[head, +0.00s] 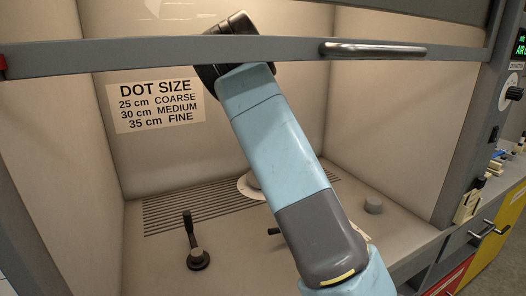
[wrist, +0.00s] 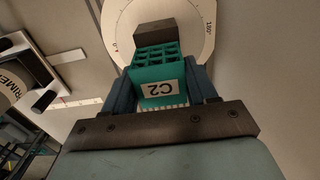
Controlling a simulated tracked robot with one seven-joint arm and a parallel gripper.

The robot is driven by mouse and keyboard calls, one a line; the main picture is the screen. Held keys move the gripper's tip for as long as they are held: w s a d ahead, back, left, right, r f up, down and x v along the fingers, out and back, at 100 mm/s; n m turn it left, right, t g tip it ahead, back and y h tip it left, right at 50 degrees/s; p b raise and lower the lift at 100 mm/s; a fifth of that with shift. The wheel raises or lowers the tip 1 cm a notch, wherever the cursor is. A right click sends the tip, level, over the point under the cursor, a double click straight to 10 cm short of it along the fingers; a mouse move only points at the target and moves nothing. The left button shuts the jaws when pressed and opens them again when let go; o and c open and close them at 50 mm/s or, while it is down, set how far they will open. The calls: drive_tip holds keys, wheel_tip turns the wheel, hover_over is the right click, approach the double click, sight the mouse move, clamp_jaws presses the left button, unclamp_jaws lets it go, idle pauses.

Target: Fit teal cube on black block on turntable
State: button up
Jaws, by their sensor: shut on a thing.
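The teal cube (wrist: 158,76) is an open lattice with a white "C2" label, which appears upside down in the wrist view. My gripper (wrist: 162,84) is shut on it, with a dark blue finger on each side. The black block (wrist: 154,32) looks dark brown and stands on the pale turntable (wrist: 116,28), which has a degree scale on its rim. The cube overlaps the block's near edge in the picture; I cannot tell whether they touch. In the head view, part of the turntable (head: 246,188) shows behind my arm, while my gripper, cube and block are hidden.
A grey sash bar (head: 270,51) with a handle crosses the hood opening above. In the wrist view, a white-framed fixture (wrist: 30,75) stands at left.

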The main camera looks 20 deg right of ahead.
drive_tip(key=shift+f, duration=0.75)
idle(0.6)
drive_tip(key=o, duration=1.3)
drive_tip(key=shift+r, duration=0.15)
drive_tip(key=shift+r, duration=2.35)
drive_tip(key=shift+r, duration=0.1)
